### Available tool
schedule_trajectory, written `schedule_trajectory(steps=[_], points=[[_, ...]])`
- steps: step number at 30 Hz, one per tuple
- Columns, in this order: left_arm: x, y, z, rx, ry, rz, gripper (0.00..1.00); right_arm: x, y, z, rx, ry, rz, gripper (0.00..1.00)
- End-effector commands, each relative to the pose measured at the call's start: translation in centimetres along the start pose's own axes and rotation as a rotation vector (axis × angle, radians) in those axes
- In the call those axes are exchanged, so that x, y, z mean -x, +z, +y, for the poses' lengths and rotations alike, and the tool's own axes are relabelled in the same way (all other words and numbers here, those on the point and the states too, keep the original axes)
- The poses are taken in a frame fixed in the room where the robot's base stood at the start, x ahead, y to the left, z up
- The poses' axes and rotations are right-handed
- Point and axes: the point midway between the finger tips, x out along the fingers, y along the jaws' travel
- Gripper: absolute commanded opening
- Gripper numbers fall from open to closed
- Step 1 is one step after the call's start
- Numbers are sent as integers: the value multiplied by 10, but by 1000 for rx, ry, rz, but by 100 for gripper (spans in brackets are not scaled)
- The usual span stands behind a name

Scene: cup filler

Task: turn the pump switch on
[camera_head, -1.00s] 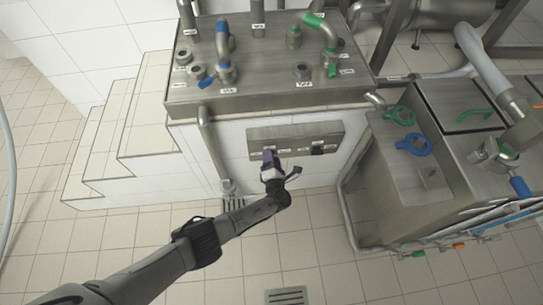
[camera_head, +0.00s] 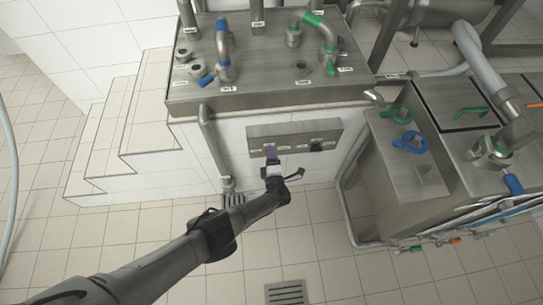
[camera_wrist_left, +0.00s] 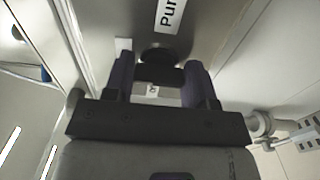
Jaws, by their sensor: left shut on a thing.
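The grey switch panel (camera_head: 295,129) is mounted on the white tiled front below the steel counter. My left gripper (camera_head: 270,155) is at the lower left part of this panel. In the left wrist view, my left gripper's two dark purple fingers (camera_wrist_left: 160,82) stand on either side of the black knob of the pump switch (camera_wrist_left: 164,66). They are shut on it. A white label starting "Pum" (camera_wrist_left: 169,14) is beside the knob. The fingers hide the switch in the head view, and I cannot tell its position. My right gripper is out of view.
A second black switch (camera_head: 317,146) sits on the right of the panel. A steel pipe (camera_head: 213,150) runs down left of the panel. A steel tank (camera_head: 420,190) with green and blue handles stands at the right. White tiled steps (camera_head: 110,140) rise at the left.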

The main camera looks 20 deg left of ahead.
Motion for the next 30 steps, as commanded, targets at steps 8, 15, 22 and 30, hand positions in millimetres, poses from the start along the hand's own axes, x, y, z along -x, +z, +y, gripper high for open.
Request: schedule_trajectory(steps=[8,15,22,30], points=[[0,0,0,-6,2,-1,27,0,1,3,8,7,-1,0],[0,0,0,-5,1,-1,65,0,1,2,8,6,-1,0],[0,0,0,-4,1,-1,77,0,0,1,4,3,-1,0],[10,0,2,-4,-1,-2,77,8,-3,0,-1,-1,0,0]])
